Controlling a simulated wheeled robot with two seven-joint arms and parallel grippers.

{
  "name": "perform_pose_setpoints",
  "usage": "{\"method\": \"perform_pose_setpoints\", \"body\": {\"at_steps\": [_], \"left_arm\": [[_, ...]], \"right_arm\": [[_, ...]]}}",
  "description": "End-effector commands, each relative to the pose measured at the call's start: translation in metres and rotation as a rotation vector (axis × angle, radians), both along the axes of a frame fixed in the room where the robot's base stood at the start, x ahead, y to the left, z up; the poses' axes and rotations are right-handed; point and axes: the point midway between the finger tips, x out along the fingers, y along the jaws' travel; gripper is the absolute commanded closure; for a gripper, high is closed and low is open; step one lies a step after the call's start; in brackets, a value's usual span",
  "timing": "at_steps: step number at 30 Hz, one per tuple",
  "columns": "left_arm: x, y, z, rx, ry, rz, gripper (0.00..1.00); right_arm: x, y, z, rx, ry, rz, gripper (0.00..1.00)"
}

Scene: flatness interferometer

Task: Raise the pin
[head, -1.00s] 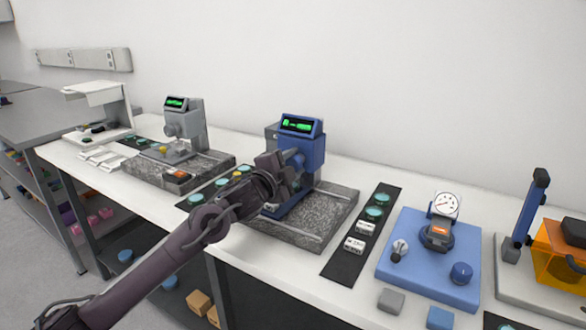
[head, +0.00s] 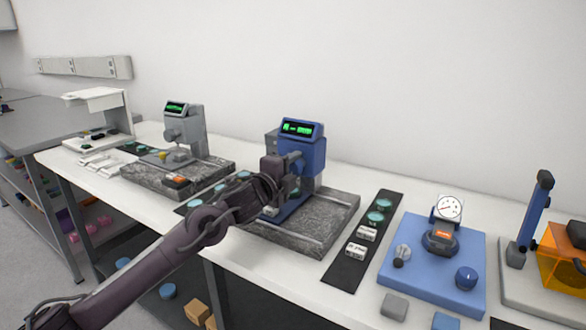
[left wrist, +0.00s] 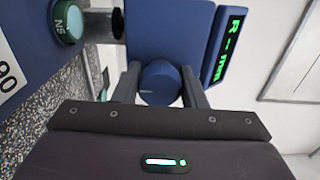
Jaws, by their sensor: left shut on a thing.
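The blue gauge (head: 302,152) with a green-lit display stands on a speckled stone slab. My left gripper (head: 284,182) is at its front and covers part of it. In the left wrist view, the gripper's two fingers (left wrist: 160,92) are shut on a round blue knob (left wrist: 160,83) on the gauge's body. In that view a short metal pin with a dark end (left wrist: 118,24) points toward a teal disc (left wrist: 68,22) in a mount, with a gap between them. The pin is not clear in the head view. My right gripper is out of view.
The stone slab (head: 325,222) fills the bench around the gauge. A grey gauge (head: 187,125) stands to the left. A dark strip with discs and tags (head: 347,270), a blue dial-gauge plate (head: 468,238) and an orange guard (head: 563,262) stand to the right.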

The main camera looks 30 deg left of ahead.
Motion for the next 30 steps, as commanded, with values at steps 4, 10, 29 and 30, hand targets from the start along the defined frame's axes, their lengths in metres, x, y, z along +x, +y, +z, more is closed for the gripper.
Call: {"method": "perform_pose_setpoints", "body": {"at_steps": [4, 10, 29, 30], "left_arm": [[0.0, -0.001, -0.001, 0.002, 0.003, -0.001, 0.85], [0.0, 0.0, -0.001, 0.001, 0.002, -0.001, 0.41], [-0.047, 0.004, -0.004, 0.006, 0.005, -0.001, 0.41], [-0.053, 0.004, -0.004, 0.006, 0.006, -0.002, 0.41]], "right_arm": [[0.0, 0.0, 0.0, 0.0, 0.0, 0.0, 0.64], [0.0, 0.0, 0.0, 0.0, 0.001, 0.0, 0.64], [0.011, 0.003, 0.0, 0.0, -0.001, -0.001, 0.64], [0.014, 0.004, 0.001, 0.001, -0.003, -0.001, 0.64]]}}
